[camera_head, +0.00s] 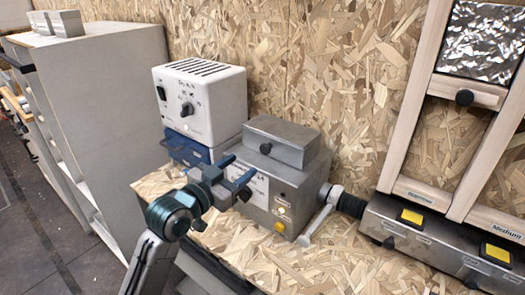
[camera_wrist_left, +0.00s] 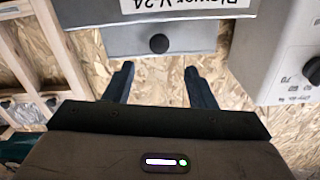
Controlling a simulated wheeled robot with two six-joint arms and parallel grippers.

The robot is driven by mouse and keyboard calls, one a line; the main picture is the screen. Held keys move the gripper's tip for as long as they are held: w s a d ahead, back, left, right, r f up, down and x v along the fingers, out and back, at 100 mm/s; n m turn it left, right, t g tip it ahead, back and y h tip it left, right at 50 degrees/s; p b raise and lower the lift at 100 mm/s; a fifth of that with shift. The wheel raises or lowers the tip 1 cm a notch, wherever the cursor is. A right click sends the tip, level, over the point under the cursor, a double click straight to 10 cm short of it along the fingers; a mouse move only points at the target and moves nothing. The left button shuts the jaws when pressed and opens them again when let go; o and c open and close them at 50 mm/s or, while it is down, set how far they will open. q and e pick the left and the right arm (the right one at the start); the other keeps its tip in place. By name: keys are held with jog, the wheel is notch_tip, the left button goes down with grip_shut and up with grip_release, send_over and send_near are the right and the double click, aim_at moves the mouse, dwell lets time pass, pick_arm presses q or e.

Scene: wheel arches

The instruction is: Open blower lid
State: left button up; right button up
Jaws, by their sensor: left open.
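The blower (camera_head: 285,190) is a grey metal box standing on the particle-board bench top, with a white label on its front. Its lid (camera_head: 283,132) is a grey block on top and looks shut. A round black knob (camera_head: 265,148) sits on the lid's front face. My left gripper (camera_head: 239,173) is open and empty, in front of the blower and to the left of the knob in the head view. In the left wrist view, the knob (camera_wrist_left: 159,44) appears beyond and between the two open fingers (camera_wrist_left: 158,75), apart from them. My right gripper is not in view.
A white unit with a dial (camera_head: 205,95) stands on a blue base close to the left of the blower. A lever (camera_head: 315,225) and a black hose (camera_head: 350,203) are at its right. A grey cabinet (camera_head: 110,95) stands at left; a particle-board wall is behind.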

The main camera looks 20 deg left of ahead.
aim_at(263, 150)
pick_arm(q)
jog(key=p+x, duration=0.1)
jog(key=x, duration=0.8)
jog(key=shift+w+d+f+p, duration=0.1)
jog(key=shift+w+d+p, duration=0.05)
jog(key=shift+w+p, duration=0.2)
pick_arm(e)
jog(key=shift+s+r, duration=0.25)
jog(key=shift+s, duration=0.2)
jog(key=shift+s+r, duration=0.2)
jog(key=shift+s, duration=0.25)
pick_arm(q)
grip_shut()
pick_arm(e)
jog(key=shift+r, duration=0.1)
